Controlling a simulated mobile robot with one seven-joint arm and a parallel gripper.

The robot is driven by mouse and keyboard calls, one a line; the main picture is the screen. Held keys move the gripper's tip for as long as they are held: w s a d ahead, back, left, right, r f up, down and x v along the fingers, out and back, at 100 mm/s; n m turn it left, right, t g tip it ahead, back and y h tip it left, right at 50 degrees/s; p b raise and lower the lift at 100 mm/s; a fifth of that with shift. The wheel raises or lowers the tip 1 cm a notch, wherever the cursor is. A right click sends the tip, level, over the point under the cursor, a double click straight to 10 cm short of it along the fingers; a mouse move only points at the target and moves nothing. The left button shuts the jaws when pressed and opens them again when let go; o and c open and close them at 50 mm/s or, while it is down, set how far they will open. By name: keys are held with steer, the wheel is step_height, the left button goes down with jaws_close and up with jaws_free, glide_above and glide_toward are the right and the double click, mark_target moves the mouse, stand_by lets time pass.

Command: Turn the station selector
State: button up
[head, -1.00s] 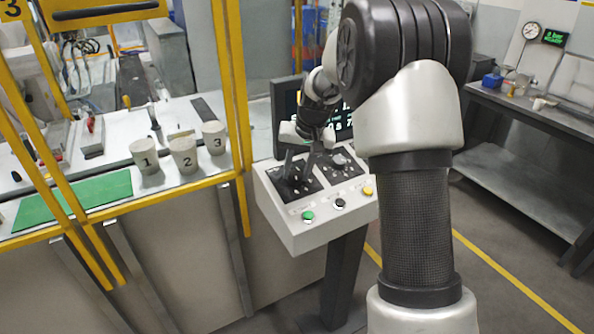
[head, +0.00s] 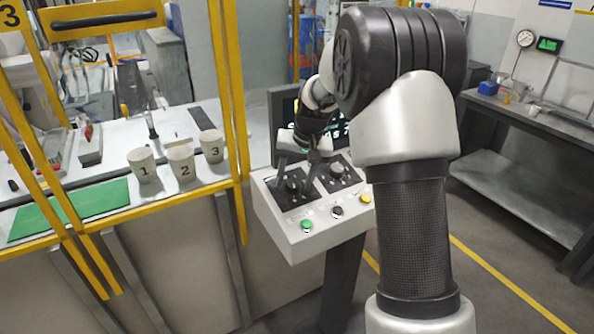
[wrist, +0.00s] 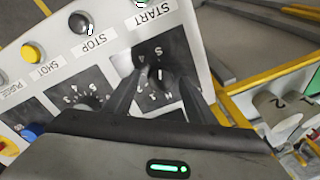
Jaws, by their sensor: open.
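The control panel (head: 285,215) stands at the centre of the head view, with two dark dial plates on its sloped top. My gripper (head: 298,180) is over the left plate, its fingers pointing down. In the wrist view my gripper (wrist: 162,88) is open, with one finger on each side of a dark knob (wrist: 158,75) with markings around it. I cannot tell whether the fingers touch this knob. The second knob (head: 338,169) is uncovered on the right plate; its numbered plate (wrist: 78,92) also shows in the wrist view. Which knob is the station selector is not readable.
Green (head: 306,226), black (head: 337,211) and yellow (head: 366,199) buttons line the panel's front. A dark screen (head: 287,112) stands behind it. A yellow frame post (head: 236,120) and cups numbered 1 to 3 are at left. A steel bench (head: 530,120) is at right.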

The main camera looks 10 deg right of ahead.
steer(key=v, duration=1.7)
steer(key=shift+r, duration=0.2)
